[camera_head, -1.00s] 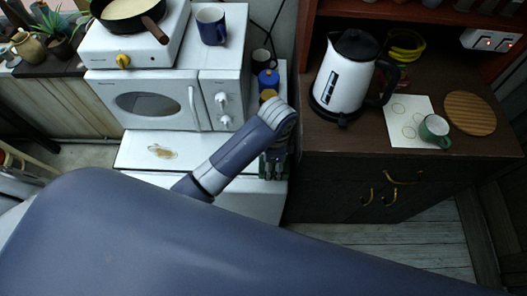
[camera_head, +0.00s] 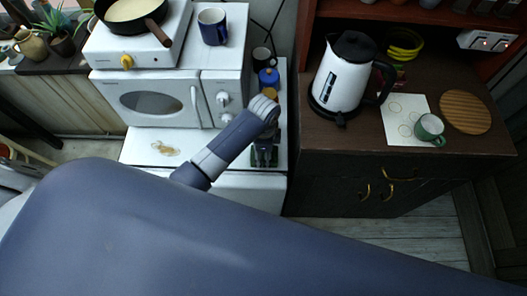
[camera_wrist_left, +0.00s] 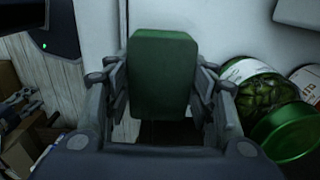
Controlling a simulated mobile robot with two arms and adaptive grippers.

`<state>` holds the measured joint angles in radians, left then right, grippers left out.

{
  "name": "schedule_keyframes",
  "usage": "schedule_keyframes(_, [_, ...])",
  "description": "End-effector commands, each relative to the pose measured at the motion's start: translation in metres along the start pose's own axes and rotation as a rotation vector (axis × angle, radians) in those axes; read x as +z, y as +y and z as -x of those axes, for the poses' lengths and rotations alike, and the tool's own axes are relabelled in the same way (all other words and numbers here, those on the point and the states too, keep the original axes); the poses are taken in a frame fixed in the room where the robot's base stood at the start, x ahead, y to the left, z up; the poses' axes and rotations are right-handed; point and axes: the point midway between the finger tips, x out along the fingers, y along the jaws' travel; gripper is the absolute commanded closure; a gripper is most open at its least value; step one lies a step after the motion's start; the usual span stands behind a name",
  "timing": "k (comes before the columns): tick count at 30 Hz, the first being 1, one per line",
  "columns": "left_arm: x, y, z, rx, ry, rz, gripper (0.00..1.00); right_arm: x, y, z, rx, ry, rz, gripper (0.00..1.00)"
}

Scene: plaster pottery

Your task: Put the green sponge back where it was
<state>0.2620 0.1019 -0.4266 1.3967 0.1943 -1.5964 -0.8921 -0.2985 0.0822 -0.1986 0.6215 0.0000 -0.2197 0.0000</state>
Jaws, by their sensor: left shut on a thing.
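The green sponge (camera_wrist_left: 163,72) is upright between the fingers of my left gripper (camera_wrist_left: 161,92) in the left wrist view. The gripper is shut on it, with one finger against each side. In the head view my left gripper (camera_head: 265,148) is over the right end of the white counter (camera_head: 222,158), in front of the microwave's right side. Only a little green (camera_head: 258,160) shows by the fingers there. The sponge's underside and any contact with the counter are hidden. My right gripper is not in view.
A yellow-brown stain (camera_head: 165,149) marks the counter. A blue-lidded jar (camera_head: 268,78) and a dark mug (camera_head: 262,57) stand behind my gripper. The wrist view shows a jar with green contents (camera_wrist_left: 268,92) close on the right. The kettle (camera_head: 345,78) stands on the dark cabinet.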

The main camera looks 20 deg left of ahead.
Motion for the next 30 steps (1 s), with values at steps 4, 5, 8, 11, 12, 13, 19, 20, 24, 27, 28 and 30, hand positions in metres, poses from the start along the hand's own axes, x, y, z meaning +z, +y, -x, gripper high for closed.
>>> schedule_keyframes(4, [0.000,0.000,0.000,0.000,0.000,0.000,0.29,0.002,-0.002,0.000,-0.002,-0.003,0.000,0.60])
schedule_keyframes(5, [0.000,0.000,0.000,0.000,0.000,0.000,0.29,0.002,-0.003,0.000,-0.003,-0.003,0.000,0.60])
schedule_keyframes(8, [0.000,0.000,0.000,0.000,0.000,0.000,0.29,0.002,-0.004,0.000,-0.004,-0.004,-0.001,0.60])
schedule_keyframes(11, [0.000,0.000,0.000,0.000,0.000,0.000,0.29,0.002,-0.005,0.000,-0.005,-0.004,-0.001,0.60])
schedule_keyframes(12, [0.000,0.000,0.000,0.000,0.000,0.000,0.29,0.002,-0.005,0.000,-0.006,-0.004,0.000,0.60])
schedule_keyframes(13, [0.000,0.000,0.000,0.000,0.000,0.000,0.29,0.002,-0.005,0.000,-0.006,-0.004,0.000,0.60])
schedule_keyframes(19, [-0.001,-0.001,0.015,-0.003,0.002,-0.001,0.29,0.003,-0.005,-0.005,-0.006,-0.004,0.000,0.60])
schedule_keyframes(20, [-0.001,-0.001,0.019,-0.003,0.003,-0.001,0.29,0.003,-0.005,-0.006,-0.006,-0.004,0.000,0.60])
schedule_keyframes(24, [0.000,-0.002,0.046,-0.006,0.002,-0.001,0.29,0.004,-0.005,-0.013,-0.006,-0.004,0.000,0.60])
schedule_keyframes(27, [-0.001,-0.002,0.069,-0.007,0.003,-0.001,0.29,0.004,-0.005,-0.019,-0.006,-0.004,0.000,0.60])
schedule_keyframes(28, [0.000,-0.001,0.075,-0.006,0.002,-0.001,0.29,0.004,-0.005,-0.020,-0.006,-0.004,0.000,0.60])
schedule_keyframes(30, [-0.001,-0.001,0.089,-0.005,0.003,-0.002,0.29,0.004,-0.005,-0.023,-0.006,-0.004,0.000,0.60])
